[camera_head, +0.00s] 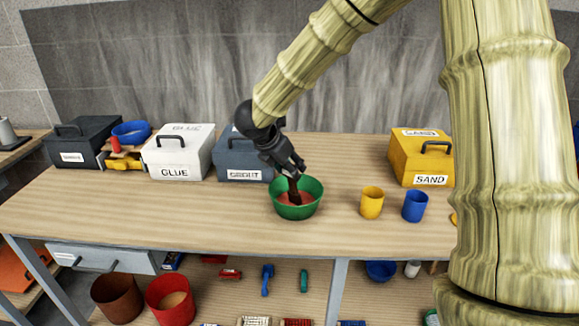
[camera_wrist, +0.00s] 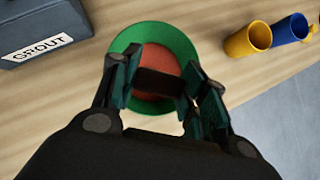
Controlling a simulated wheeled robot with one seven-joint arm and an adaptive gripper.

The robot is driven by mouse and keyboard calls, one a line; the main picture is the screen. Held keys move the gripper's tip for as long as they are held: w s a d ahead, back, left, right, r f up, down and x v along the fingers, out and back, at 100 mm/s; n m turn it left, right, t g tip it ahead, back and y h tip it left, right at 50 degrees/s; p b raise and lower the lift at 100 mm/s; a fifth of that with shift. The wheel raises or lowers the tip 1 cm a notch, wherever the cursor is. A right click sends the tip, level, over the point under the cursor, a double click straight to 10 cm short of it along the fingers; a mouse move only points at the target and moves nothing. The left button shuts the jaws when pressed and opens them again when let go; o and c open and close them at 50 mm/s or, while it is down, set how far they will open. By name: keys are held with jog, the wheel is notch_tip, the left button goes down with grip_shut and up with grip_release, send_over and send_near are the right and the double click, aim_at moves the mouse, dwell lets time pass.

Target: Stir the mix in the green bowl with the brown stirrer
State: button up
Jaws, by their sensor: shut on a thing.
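The green bowl (camera_head: 312,207) stands on the wooden workbench and holds a reddish-brown mix (camera_head: 287,200). The bowl also shows in the wrist view (camera_wrist: 179,32), with the mix (camera_wrist: 160,60) inside. My gripper (camera_head: 293,174) is right above the bowl, pointing down. It is shut on the dark brown stirrer (camera_head: 294,190), whose lower end reaches down into the bowl. In the wrist view the stirrer (camera_wrist: 159,82) lies between the two fingers of my gripper (camera_wrist: 160,85). Its tip is hidden, so I cannot tell how deep it sits in the mix.
A yellow cup (camera_head: 372,203) and a blue cup (camera_head: 415,206) stand right of the bowl. Behind are the grey grout box (camera_head: 236,160), white glue box (camera_head: 178,153) and yellow sand box (camera_head: 420,160). The bench front (camera_head: 200,238) is clear.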

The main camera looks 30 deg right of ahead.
dwell(0.3)
notch_tip(320, 180, up, 11)
jog(key=p, duration=0.6)
dwell(0.9)
jog(key=shift+f, duration=0.1)
dwell(0.4)
